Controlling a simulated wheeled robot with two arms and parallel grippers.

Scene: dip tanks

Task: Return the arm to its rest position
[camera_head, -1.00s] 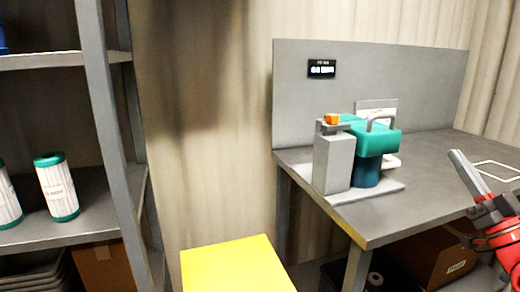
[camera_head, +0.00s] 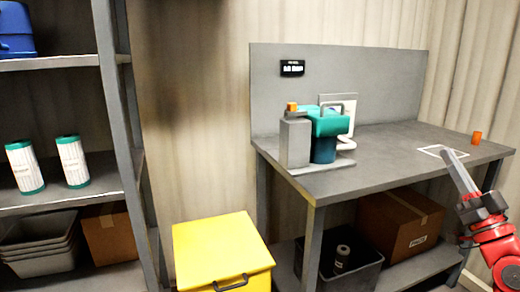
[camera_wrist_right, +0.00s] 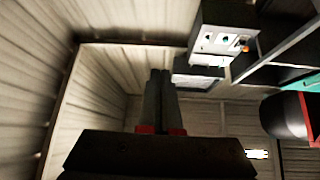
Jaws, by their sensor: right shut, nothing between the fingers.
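My right arm (camera_head: 492,238) is red with a dark wrist and comes in at the right edge of the head view. Its right gripper (camera_head: 450,156) points up and left, in front of the workbench's right part. The two fingers lie together with nothing between them; they also show closed in the right wrist view (camera_wrist_right: 160,75). The gripper appears apart from the bench items. My left gripper is not in view.
A grey workbench (camera_head: 380,150) holds a teal-topped device (camera_head: 326,122), a white square outline and an orange cylinder (camera_head: 476,138). Below are a cardboard box (camera_head: 395,225) and a black bin (camera_head: 365,275). A yellow bin (camera_head: 220,250) stands beside a shelf (camera_head: 95,195) with white-and-teal cartridges (camera_head: 72,161).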

